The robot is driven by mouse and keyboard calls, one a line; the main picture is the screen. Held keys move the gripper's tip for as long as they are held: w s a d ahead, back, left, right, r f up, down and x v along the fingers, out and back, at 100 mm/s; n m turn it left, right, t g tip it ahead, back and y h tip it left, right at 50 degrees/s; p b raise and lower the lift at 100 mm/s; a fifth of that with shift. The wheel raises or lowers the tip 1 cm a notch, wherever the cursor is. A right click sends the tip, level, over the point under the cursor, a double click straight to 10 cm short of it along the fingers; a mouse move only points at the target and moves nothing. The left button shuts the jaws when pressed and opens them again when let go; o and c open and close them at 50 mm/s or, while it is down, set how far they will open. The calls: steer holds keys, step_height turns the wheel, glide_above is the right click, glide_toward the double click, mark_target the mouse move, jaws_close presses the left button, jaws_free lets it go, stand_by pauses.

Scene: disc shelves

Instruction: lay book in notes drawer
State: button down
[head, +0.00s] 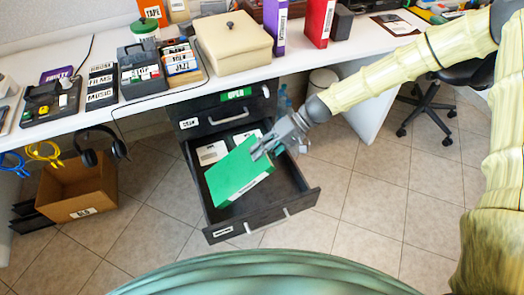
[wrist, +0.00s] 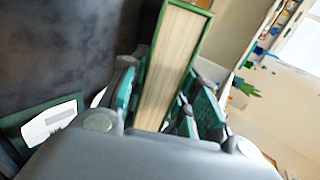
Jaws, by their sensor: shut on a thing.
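A green book (head: 234,175) is in my gripper (head: 265,150), over the open drawer. The gripper is shut on the book's upper right part. In the wrist view the book (wrist: 174,62) shows its pale page edges and green covers between the fingers (wrist: 155,115). The open notes drawer (head: 262,222) is dark, with a white label on its front. I cannot tell whether the book touches the drawer floor. Light labelled items (head: 212,153) lie in the back of the drawer, partly hidden by the book.
The white desk (head: 200,98) stands above the drawer, with a cream box (head: 232,48) and trays on it. A cardboard box (head: 78,190) with black headphones (head: 100,146) hanging above it is at the left.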

step_height(320, 180, down, 10)
steer(key=b, duration=0.5)
steer(key=shift+r, duration=0.25)
stand_by(0.3)
steer(key=c, duration=1)
jaws_free()
steer(key=shift+f, duration=0.1)
steer(key=v, duration=1.2)
